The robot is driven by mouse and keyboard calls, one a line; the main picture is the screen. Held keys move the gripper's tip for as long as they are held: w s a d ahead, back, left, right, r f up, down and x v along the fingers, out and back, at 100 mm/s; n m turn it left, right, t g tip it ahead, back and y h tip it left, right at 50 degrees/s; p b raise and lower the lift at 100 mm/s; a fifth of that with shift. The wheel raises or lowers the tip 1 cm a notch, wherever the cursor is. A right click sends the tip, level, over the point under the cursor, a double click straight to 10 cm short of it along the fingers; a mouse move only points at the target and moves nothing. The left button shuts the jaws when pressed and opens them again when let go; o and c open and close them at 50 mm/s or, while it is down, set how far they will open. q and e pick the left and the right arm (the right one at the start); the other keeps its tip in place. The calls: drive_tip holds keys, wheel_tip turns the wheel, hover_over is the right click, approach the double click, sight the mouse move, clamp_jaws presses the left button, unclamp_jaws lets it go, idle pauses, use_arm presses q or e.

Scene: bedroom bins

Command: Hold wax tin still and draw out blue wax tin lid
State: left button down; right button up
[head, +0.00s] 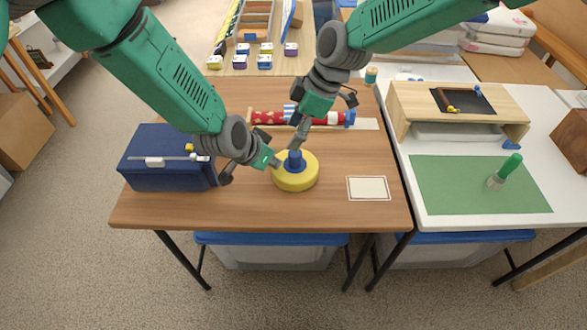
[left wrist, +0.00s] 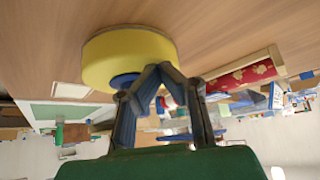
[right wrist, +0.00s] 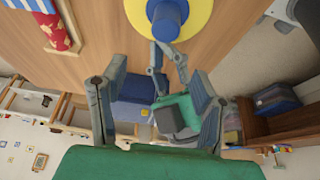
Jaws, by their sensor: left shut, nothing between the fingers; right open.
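The wax tin is a round yellow tin (head: 295,181) on the brown wooden table, with a blue lid (head: 295,160) standing up as a knob from its middle. The tin shows at the top of the left wrist view (left wrist: 128,58) and of the right wrist view (right wrist: 205,14). My left gripper (head: 276,162) is shut and empty at the tin's left side, its tips close to the blue lid; I cannot tell whether they touch. My right gripper (right wrist: 155,82) is open and empty, above and behind the lid; in the head view it partly overlaps the lid's top.
A dark blue box (head: 165,165) stands left of the tin. A red patterned roll (head: 270,117) lies behind it. A cream card (head: 368,189) lies to the right. A white table with a green mat (head: 450,185) adjoins on the right. The table's front strip is clear.

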sight(294, 157)
drive_tip(key=shift+f, duration=0.35)
drive_tip(key=shift+f, duration=0.75)
drive_tip(key=shift+f, duration=0.4)
drive_tip(key=shift+a+f, duration=0.1)
drive_tip(key=shift+f, duration=1)
drive_tip(key=shift+f, duration=0.25)
drive_tip(key=shift+f, duration=1.25)
drive_tip(key=shift+f, duration=0.2)
drive_tip(key=c, duration=1.2)
